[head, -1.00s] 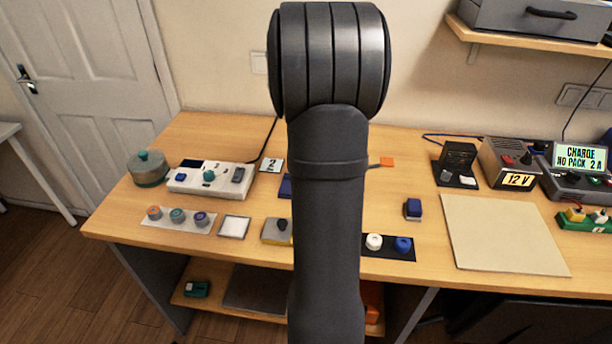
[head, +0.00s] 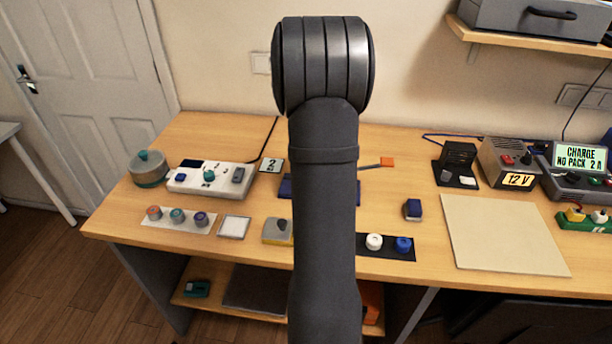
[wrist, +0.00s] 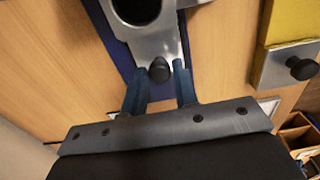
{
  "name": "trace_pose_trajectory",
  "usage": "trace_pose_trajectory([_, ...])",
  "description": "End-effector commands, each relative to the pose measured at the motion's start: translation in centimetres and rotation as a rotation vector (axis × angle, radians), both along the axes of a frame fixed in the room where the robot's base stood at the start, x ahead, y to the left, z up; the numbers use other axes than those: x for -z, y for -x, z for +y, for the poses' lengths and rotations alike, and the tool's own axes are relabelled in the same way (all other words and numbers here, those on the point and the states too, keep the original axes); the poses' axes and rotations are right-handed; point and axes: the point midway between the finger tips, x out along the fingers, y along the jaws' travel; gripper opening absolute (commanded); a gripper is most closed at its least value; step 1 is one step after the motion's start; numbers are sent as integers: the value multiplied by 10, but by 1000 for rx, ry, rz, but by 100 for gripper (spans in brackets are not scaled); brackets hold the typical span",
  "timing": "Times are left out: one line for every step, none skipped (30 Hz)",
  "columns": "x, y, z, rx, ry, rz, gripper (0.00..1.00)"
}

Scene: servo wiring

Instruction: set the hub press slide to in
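A blue-based device with a bright metal slide plate (wrist: 198,15) and a dark round knob (wrist: 159,70) fills the top middle of the wrist view; I take it to be the hub press. My gripper (wrist: 160,68) has its two blue fingers apart, one on each side of the knob, with small gaps showing. Whether either finger touches it I cannot tell. In the head view the blue base (head: 286,187) shows beside my arm, which hides the rest of it and my gripper.
A yellow and grey device with a black knob stands close by (head: 278,231); it also shows at right in the wrist view (wrist: 300,68). A black strip with a white and a blue knob (head: 388,246) lies right of my arm. A beige mat (head: 505,235) is clear.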

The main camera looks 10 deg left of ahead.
Motion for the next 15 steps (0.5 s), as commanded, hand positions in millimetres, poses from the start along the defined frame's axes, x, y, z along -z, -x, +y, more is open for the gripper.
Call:
trace_pose_trajectory([0,0,0,0,0,0,17])
trace_pose_trajectory([0,0,0,0,0,0,11])
trace_pose_trajectory([0,0,0,0,0,0,3])
trace_pose_trajectory([0,0,0,0,0,0,0])
trace_pose_trajectory([0,0,0,0,0,0,0])
trace_pose_trajectory([0,0,0,0,0,0,0])
trace_pose_trajectory([0,0,0,0,0,0,0])
trace_pose_trajectory([0,0,0,0,0,0,0])
trace_pose_trajectory([0,0,-1,0,0,0,0])
trace_pose_trajectory([-1,0,-3,1,0,0,0])
trace_pose_trajectory([-1,0,-5,2,0,0,0])
trace_pose_trajectory([-1,-1,-9,2,0,-1,0])
trace_pose_trajectory([-1,-1,-13,2,0,-1,0])
trace_pose_trajectory([-1,-1,-18,3,0,-1,0])
trace_pose_trajectory([-1,-1,-25,4,0,-1,0])
